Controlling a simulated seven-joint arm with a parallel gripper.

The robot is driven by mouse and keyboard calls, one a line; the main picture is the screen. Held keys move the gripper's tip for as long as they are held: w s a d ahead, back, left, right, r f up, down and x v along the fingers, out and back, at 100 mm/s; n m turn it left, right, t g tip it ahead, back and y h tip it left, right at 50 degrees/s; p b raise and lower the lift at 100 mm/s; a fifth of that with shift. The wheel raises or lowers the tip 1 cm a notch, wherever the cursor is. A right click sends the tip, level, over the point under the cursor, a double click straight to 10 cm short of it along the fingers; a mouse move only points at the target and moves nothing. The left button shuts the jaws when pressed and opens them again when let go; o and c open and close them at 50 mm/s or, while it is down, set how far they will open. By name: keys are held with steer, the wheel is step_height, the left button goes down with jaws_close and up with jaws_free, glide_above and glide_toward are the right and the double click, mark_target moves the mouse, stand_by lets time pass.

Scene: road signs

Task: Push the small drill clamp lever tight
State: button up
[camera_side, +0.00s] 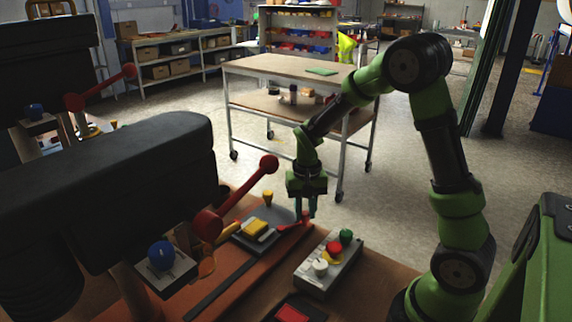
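My gripper (306,212) points down over the orange-brown workbench, its fingers small and dark green. A small red lever (290,225), which looks like the clamp lever, lies low on the bench right at the fingertips. I cannot tell whether the fingers touch it, or whether they are apart or together. A larger red lever (245,188) with round ball ends slants up to the left of my gripper, apart from it.
A grey button box (318,282) with green, red and white knobs stands just right of the small lever. A grey unit with a yellow block (255,228) is on its left. A dark machine body (120,180) fills the left. A wheeled table (262,64) stands behind.

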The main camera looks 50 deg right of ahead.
mark_target(293, 217)
jaws_close()
steer(key=shift+w+d, duration=0.1)
steer(key=w+n, duration=0.1)
steer(key=n, duration=0.1)
steer(key=w+n, duration=0.1)
steer(key=n, duration=0.1)
steer(key=shift+w+d, duration=0.1)
steer(key=shift+d, duration=0.3)
steer(key=shift+w+n, duration=0.55)
steer(key=shift+n, duration=0.45)
steer(key=shift+w+n, duration=0.5)
steer(key=shift+n, duration=0.5)
steer(key=shift+w+r, duration=0.1)
steer(key=o, duration=0.9)
jaws_free()
steer(key=shift+c, duration=0.2)
step_height(293, 217, up, 17)
